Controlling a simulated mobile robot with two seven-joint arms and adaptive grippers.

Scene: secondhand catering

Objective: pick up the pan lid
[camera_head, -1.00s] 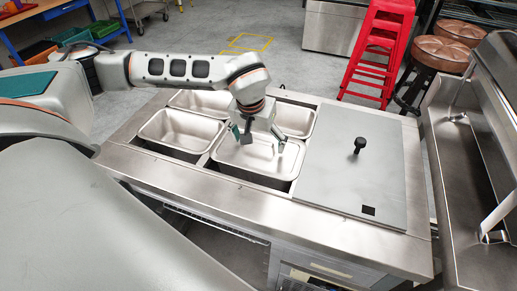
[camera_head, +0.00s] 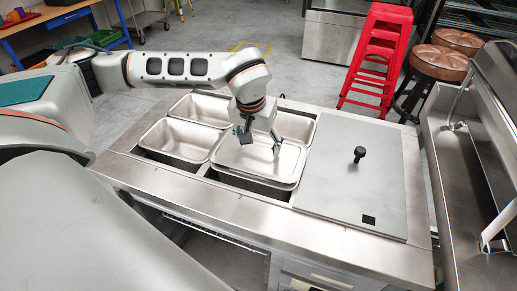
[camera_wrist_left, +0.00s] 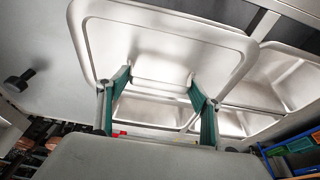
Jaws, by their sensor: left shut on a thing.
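The pan lid (camera_head: 255,168) is a shallow rectangular steel piece with a rounded rim, above the front middle well of the counter in the head view. My left gripper (camera_head: 261,143) comes down onto it from above and is shut on it. In the left wrist view the lid (camera_wrist_left: 165,40) fills the upper middle, with the gripper's two green fingers (camera_wrist_left: 158,84) reaching its recessed face. The exact part between the fingertips is hard to tell. A dark gap shows below the lid's front edge. My right gripper is not in view.
Open steel pans (camera_head: 178,140) sit to the left and behind. A flat grey cover (camera_head: 335,185) with a black knob (camera_head: 359,153) lies close on the right. A steel unit (camera_head: 450,190) stands beyond it.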

